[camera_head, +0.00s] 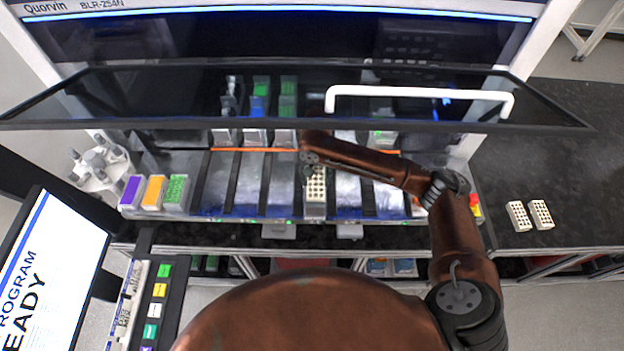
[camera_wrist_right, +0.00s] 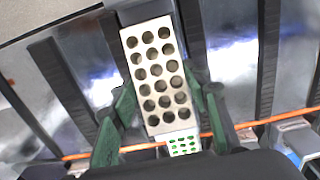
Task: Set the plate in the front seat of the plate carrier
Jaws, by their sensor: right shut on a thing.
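My right gripper (camera_head: 313,166) reaches into the machine under the raised glass front. In the right wrist view its green fingers (camera_wrist_right: 160,98) are shut on a beige plate (camera_wrist_right: 157,76) with round dark wells, one finger on each long side. The plate also shows in the head view (camera_head: 315,187), near the front edge of the deck. A grey carrier part (camera_wrist_right: 145,10) lies in line with the plate, mostly hidden under it. I cannot tell whether the plate touches the seat. My left gripper is not in view.
Purple, orange and green racks (camera_head: 153,192) stand at the deck's left front. Two similar plates (camera_head: 530,215) lie on the dark bench at right. Dark rails flank the held plate. A green-welled plate (camera_wrist_right: 183,143) sits behind it. The glass front (camera_head: 200,95) hangs over my arm.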

